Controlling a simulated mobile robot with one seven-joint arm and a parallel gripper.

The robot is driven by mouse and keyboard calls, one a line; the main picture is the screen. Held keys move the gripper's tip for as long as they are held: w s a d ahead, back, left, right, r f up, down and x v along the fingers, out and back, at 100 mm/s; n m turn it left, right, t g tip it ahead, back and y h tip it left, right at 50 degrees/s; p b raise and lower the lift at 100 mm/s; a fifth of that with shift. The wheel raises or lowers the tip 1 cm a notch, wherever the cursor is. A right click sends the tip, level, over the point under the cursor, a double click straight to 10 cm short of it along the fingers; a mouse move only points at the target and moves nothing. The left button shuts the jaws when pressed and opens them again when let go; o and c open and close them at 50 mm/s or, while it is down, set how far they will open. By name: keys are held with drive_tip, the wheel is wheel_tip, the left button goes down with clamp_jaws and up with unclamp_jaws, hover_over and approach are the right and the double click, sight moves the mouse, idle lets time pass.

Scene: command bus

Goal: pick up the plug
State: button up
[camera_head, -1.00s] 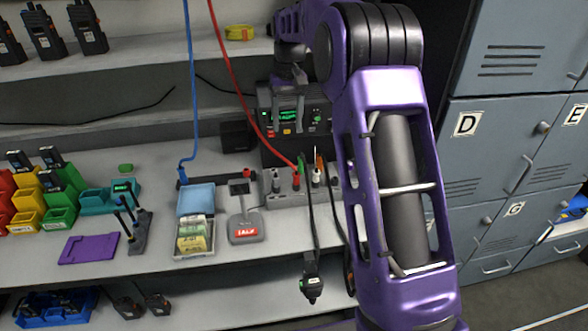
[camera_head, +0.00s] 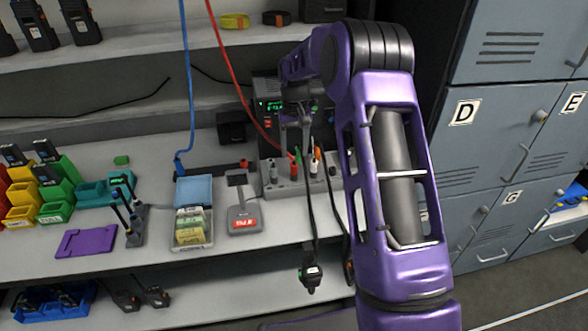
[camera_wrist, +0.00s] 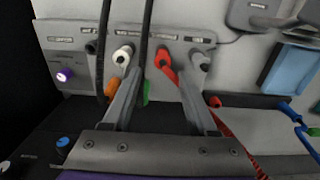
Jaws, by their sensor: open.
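Several plugs stand in a grey socket strip (camera_head: 290,188), and which one the task means is unclear. In the head view there are a red plug (camera_head: 294,170), a green plug (camera_head: 299,155), a white plug (camera_head: 314,166) and an orange plug (camera_head: 318,152). In the wrist view, my gripper (camera_wrist: 162,80) is open, with its fingers reaching over the strip (camera_wrist: 78,40). The green plug (camera_wrist: 146,92) shows between the fingers, near the left one. The red plug (camera_wrist: 165,62) is near the right fingertip. The white plug (camera_wrist: 122,54) and orange plug (camera_wrist: 116,85) are left of the fingers.
Black cables hang from the strip, one ending in a black connector (camera_head: 311,278) below the counter edge. Red (camera_head: 228,67) and blue (camera_head: 189,80) cables hang from above. A lit black unit (camera_head: 270,106) stands behind. A grey stand (camera_head: 243,218) is left of the strip.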

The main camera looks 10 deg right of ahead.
sight(294, 163)
drive_tip(key=f, duration=0.4)
drive_tip(key=shift+s+a, duration=0.15)
drive_tip(key=shift+s, duration=0.25)
drive_tip(key=shift+f, duration=0.5)
clamp_jaws()
wheel_tip(294, 163, up, 10)
drive_tip(key=shift+r, duration=0.1)
drive_tip(key=shift+w, duration=0.1)
